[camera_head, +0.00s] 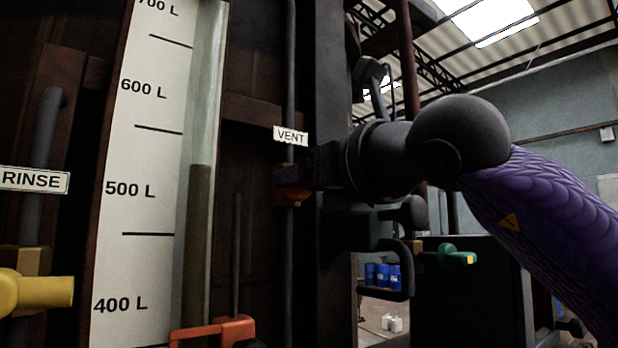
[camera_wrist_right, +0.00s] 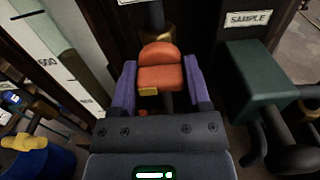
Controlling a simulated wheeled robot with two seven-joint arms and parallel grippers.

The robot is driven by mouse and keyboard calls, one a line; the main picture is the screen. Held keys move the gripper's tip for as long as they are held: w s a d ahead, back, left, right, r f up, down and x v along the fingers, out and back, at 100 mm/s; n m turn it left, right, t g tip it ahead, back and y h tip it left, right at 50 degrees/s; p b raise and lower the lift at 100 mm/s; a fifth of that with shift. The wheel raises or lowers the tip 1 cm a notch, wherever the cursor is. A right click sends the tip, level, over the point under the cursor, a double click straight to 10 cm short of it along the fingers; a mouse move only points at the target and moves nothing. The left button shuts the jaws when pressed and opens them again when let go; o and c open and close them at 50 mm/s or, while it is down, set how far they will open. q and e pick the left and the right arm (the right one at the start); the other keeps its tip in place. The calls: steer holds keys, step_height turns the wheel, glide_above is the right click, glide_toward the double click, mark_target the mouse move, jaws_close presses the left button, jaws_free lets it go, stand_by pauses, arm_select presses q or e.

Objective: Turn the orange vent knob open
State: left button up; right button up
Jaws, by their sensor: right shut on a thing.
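The orange vent knob (camera_wrist_right: 160,76) sits between the two purple fingers of my right gripper (camera_wrist_right: 160,84) in the right wrist view. A small yellow mark shows on its lower front edge. In the head view the knob (camera_head: 292,193) is mostly hidden behind the dark gripper (camera_head: 308,176), and only a reddish part shows. It is on a dark vertical pipe just below the white VENT label (camera_head: 291,135). My right gripper is shut on the knob, with its arm coming in from the right. My left gripper is not in view.
A gauge board (camera_head: 145,190) with litre marks and a sight tube (camera_head: 203,130) stands left of the pipe. A yellow handle (camera_head: 40,290) is below the RINSE label (camera_head: 35,180). An orange fitting (camera_head: 212,332) is lower down. A green-handled valve (camera_head: 455,257) is at right.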

steer(key=shift+c, duration=1.2)
steer(key=shift+n, duration=0.3)
steer(key=n, duration=0.3)
steer(key=shift+n, duration=0.4)
steer(key=n, duration=0.3)
steer(key=shift+n+p, duration=0.3)
steer(key=n, duration=0.5)
steer(key=shift+p, duration=0.4)
steer(key=shift+n+p, duration=0.4)
steer(key=shift+n, duration=2)
steer(key=shift+a+f, duration=0.1)
steer(key=o, duration=1.3)
